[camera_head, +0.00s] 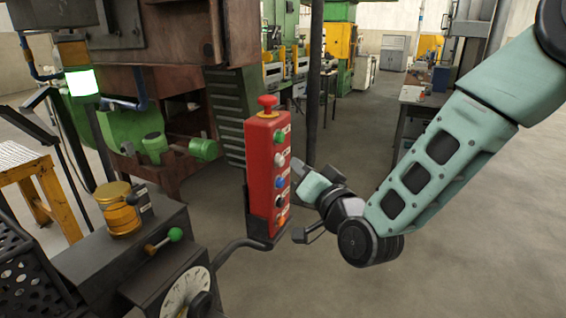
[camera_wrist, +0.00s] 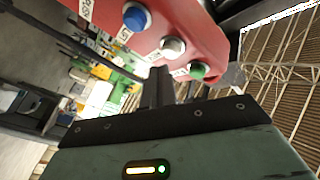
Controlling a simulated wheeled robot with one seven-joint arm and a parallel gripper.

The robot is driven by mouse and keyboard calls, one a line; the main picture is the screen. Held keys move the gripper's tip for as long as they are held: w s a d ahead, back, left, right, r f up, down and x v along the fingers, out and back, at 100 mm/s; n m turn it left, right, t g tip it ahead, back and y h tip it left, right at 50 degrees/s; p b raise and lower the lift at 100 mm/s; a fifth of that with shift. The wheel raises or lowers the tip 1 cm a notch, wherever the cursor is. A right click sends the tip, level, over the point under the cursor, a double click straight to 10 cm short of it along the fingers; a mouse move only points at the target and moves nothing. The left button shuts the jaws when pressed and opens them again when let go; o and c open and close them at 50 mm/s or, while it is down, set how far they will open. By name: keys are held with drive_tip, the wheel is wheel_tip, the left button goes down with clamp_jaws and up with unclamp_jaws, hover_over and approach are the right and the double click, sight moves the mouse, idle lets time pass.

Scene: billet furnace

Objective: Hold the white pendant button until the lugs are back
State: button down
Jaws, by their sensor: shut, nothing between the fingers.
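The red pendant box (camera_head: 262,185) stands upright with a column of coloured buttons and a red mushroom knob on top. Its white button (camera_head: 280,159) sits between the green button (camera_head: 281,136) and the blue button (camera_head: 279,182). My gripper (camera_head: 297,165) is just right of the box, its fingers toward the white button. In the wrist view my gripper (camera_wrist: 158,72) is shut and empty, its tips right by the white button (camera_wrist: 172,46). I cannot tell whether they touch it or whether it is pressed in. I cannot make out the lugs.
A lamp glows green-white (camera_head: 82,82) at the left. A dark console with a green-knobbed lever (camera_head: 174,234) and a dial (camera_head: 186,292) stands front left. A bent dark arm carries the pendant. Open floor (camera_head: 470,220) lies to the right.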

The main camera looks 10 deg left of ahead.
drive_tip(key=shift+d, duration=0.1)
drive_tip(key=d, duration=0.1)
drive_tip(key=s+d, duration=0.1)
drive_tip(key=d, duration=0.1)
drive_tip(key=d+b, duration=0.1)
drive_tip(key=shift+s+d, duration=0.25)
drive_tip(key=shift+s, duration=0.15)
drive_tip(key=s+f+n+g+h, duration=0.4)
drive_tip(key=s+f+n+g, duration=0.25)
drive_tip(key=s+g, duration=0.35)
drive_tip(key=s+d+n+g+h, duration=0.1)
drive_tip(key=s+d+g+h, duration=0.2)
drive_tip(key=s+d, duration=0.3)
drive_tip(key=s+d+n+g+h, duration=0.1)
drive_tip(key=s+d, duration=0.5)
drive_tip(key=s, duration=0.7)
drive_tip(key=shift+s+f+g+h, duration=0.15)
drive_tip(key=shift+f+g+h, duration=0.2)
drive_tip(key=shift+g+h, duration=0.65)
